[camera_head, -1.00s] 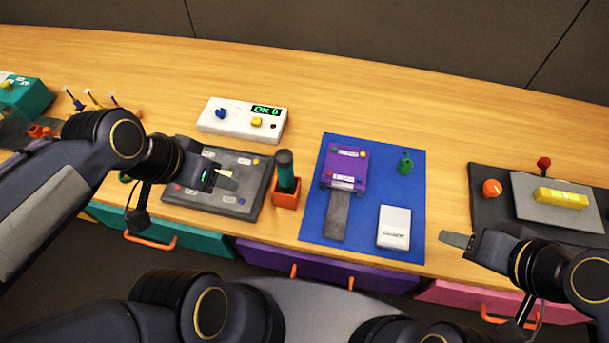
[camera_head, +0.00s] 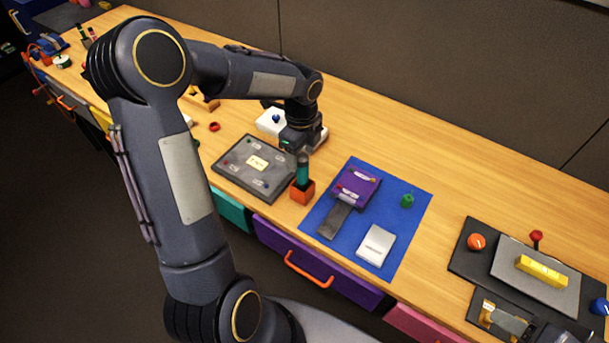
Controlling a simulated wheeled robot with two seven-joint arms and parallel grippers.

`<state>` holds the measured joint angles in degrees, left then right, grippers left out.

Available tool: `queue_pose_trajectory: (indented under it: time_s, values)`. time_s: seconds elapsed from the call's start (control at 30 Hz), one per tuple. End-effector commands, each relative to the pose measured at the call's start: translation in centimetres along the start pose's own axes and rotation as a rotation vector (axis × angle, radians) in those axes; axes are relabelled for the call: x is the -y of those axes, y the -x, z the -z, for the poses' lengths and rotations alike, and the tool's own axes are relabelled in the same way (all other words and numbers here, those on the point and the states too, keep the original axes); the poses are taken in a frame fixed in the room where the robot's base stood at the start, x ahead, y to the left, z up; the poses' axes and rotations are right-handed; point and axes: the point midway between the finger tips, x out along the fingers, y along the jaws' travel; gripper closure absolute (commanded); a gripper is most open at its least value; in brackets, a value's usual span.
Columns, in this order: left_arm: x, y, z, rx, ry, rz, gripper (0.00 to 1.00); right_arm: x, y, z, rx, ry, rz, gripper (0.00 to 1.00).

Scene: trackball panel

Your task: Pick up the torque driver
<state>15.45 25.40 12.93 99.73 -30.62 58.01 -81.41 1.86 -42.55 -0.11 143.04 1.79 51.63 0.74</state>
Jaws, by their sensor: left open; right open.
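The torque driver, seen as a dark handle with a teal lower part (camera_head: 302,175), stands upright in an orange holder (camera_head: 302,192) beside the grey panel. My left gripper (camera_head: 302,147) is open and points down just above and behind the top of the handle. The arm bends in from the left. Its fingertips are small and partly hidden, and I cannot tell whether they touch the handle. My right gripper (camera_head: 500,316) is open and empty at the bottom right, by the dark joystick panel's front edge.
The grey panel (camera_head: 232,172) lies left of the holder. A blue mat (camera_head: 405,228) to its right carries a purple device (camera_head: 358,188), a green knob piece (camera_head: 407,201) and a white box (camera_head: 376,245). A white console (camera_head: 268,122) is partly hidden behind my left gripper. The back of the table is clear.

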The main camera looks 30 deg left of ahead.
Motion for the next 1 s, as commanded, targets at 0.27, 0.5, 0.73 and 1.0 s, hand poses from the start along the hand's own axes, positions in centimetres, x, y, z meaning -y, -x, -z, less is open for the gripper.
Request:
queue_pose_trajectory:
  time_s: [0.27, 0.5, 0.73, 1.0]
  values:
    - [-0.2, -3.9, 0.3, -0.002, 0.002, -0.005, 0.43, 0.5, 1.0, 0.5, 0.000, 0.000, 0.000, 0.51]
    - [-0.1, -5.4, 0.3, -0.001, 0.003, 0.000, 0.43, 0.5, 1.1, 0.6, 0.000, 0.000, 0.000, 0.51]
    - [-0.1, -5.3, 0.3, -0.001, 0.004, 0.000, 0.55, 0.5, 1.1, 0.6, 0.000, 0.000, 0.000, 0.51]
    - [-0.1, -5.3, 0.3, -0.001, 0.004, 0.001, 0.91, 0.5, 1.1, 0.6, 0.000, 0.000, 0.000, 0.51]
